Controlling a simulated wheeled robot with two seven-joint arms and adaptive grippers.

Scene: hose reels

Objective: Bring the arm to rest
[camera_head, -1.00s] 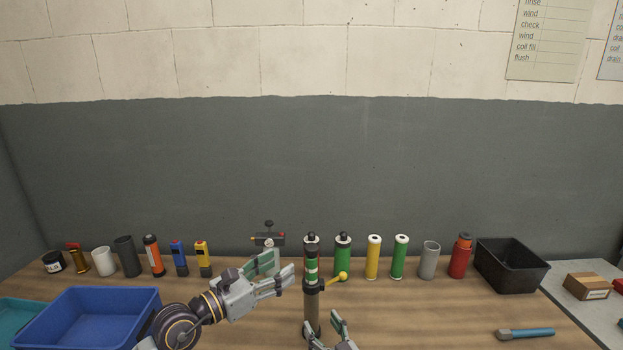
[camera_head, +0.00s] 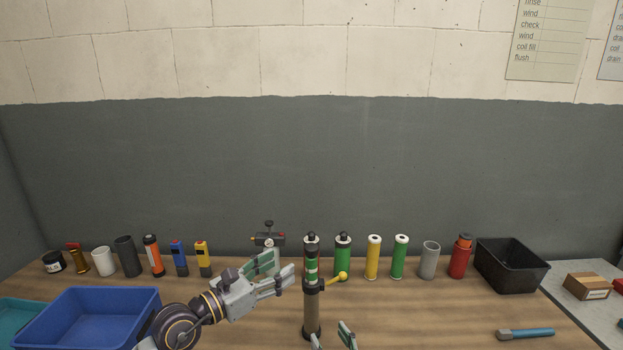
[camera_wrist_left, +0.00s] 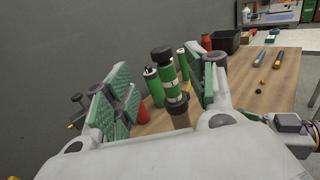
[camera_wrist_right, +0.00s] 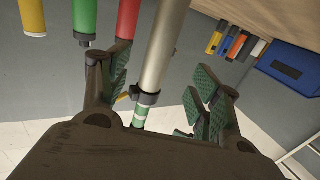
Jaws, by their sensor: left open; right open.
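A grey post (camera_head: 311,315) stands on the bench with a black collar and a yellow-knobbed lever (camera_head: 338,277). A dark-capped cylinder with green and white bands (camera_head: 311,268) stands upright in its top. My left gripper (camera_head: 281,274) is open just left of this cylinder; the left wrist view shows the cylinder (camera_wrist_left: 167,72) beyond and between the spread fingers. My right gripper (camera_head: 333,338) is open and empty at the bottom edge, low in front of the post. In the right wrist view the post (camera_wrist_right: 157,50) appears upside down between its fingers, apparently apart from them.
Behind stand green (camera_head: 343,257) and yellow (camera_head: 373,257) cylinders, a grey tube (camera_head: 429,261) and a red bottle (camera_head: 459,261). A blue bin (camera_head: 88,293) is left, a black bin (camera_head: 516,251) right. A blue-handled tool (camera_head: 526,334) lies front right.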

